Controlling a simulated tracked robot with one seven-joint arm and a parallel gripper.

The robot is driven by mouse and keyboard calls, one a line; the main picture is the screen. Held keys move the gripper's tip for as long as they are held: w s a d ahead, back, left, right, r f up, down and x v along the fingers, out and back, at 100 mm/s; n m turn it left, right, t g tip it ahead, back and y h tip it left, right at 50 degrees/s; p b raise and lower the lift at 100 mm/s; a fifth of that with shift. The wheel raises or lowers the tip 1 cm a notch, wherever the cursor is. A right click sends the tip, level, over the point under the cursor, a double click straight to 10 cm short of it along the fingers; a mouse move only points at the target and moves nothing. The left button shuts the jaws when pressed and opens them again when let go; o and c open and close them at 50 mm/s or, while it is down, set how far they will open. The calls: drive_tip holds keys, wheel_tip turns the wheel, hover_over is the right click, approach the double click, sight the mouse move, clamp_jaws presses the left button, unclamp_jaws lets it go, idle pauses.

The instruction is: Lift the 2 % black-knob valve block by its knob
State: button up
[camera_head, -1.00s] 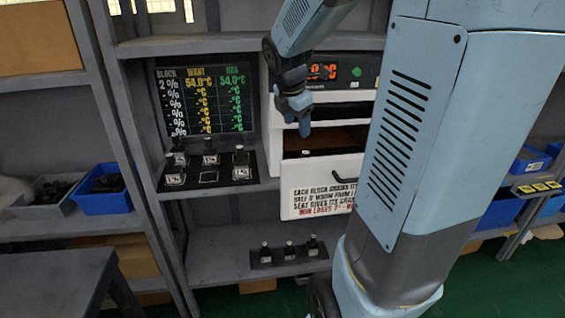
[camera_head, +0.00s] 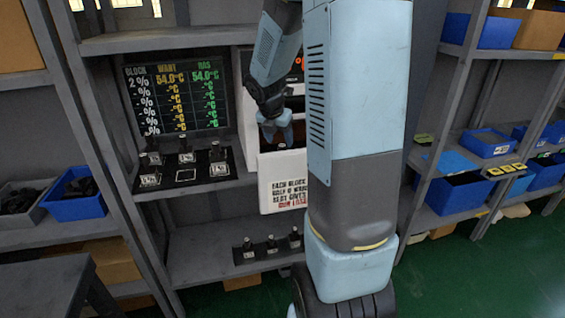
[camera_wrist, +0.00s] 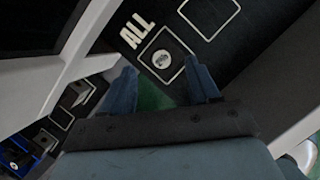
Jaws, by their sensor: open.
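On the upper shelf, several dark-knobbed valve blocks stand on a black board with white outlined squares (camera_head: 186,175). One block is at front left (camera_head: 150,180), one at the back (camera_head: 187,157) and one at right (camera_head: 218,168). Their labels are too small to read, so I cannot tell which is the 2 % block. My gripper (camera_head: 277,125) is in front of the white cabinet, right of these blocks. In the wrist view its fingers (camera_wrist: 162,88) are apart with nothing held. Beyond them, a round pale top (camera_wrist: 162,58) sits in an outlined square beside the letters "ALL".
A screen (camera_head: 175,95) behind the board lists 2 % with WANT 54.0°C and HAS 54.0°C. The white cabinet's drawer front (camera_head: 282,180) stands out below my gripper. A lower-shelf rack (camera_head: 268,252) holds three small blocks. Blue bins (camera_head: 75,205) flank the shelves.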

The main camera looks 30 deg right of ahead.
sight(281, 146)
drive_tip(key=shift+x, duration=2.85)
drive_tip(key=shift+s, duration=0.2)
drive_tip(key=shift+c, duration=0.3)
clamp_jaws()
